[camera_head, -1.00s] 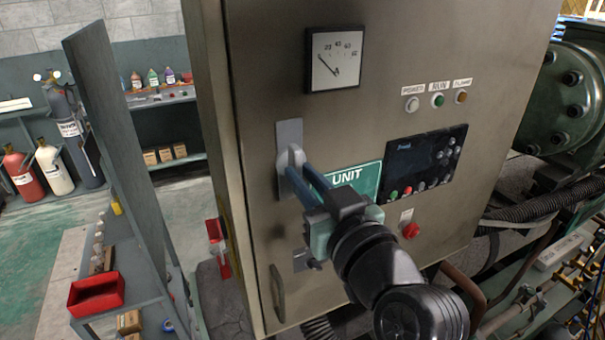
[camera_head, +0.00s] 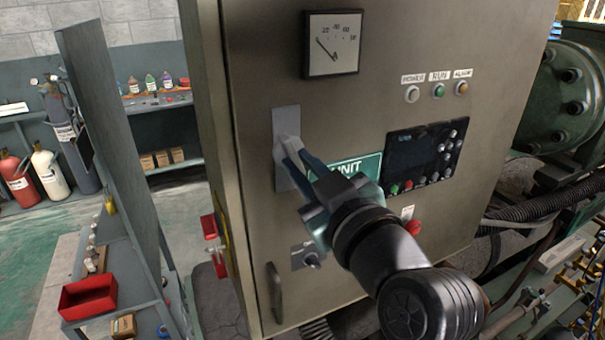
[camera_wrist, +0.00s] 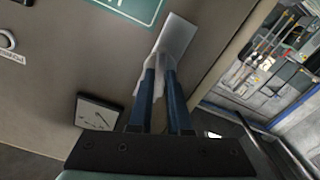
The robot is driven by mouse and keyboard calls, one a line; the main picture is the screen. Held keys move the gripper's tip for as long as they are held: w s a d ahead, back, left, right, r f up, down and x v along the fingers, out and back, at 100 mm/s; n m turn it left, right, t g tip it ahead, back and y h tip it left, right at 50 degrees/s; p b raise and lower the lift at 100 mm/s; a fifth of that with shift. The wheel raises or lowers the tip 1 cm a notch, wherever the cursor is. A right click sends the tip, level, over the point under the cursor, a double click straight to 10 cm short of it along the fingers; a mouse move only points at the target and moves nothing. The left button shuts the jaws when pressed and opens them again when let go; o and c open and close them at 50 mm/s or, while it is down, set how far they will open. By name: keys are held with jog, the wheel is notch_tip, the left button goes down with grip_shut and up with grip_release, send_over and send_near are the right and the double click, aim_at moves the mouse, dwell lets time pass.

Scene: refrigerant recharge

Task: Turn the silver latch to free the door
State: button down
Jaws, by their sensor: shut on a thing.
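The silver latch (camera_head: 285,146) sits on a light metal plate (camera_head: 287,118) on the grey cabinet door (camera_head: 410,60), left of the green UNIT sign (camera_head: 365,166). My gripper (camera_head: 293,155) has its blue fingers shut on the latch handle, reaching in from the lower right. In the wrist view the latch (camera_wrist: 155,75) shows between and just beyond the fingertips, with its plate (camera_wrist: 177,36) behind it. The fingers hide part of the handle. The door lies flush with the cabinet as far as I can see.
A dark door handle (camera_head: 274,292) and a small rotary knob (camera_head: 311,260) sit below the latch. A gauge (camera_head: 334,44) is above, and a control panel (camera_head: 427,158) and red button (camera_head: 413,227) are to the right. A grey shelf unit (camera_head: 100,130) stands left of the cabinet.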

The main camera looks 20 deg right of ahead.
jog(key=shift+n, duration=0.4)
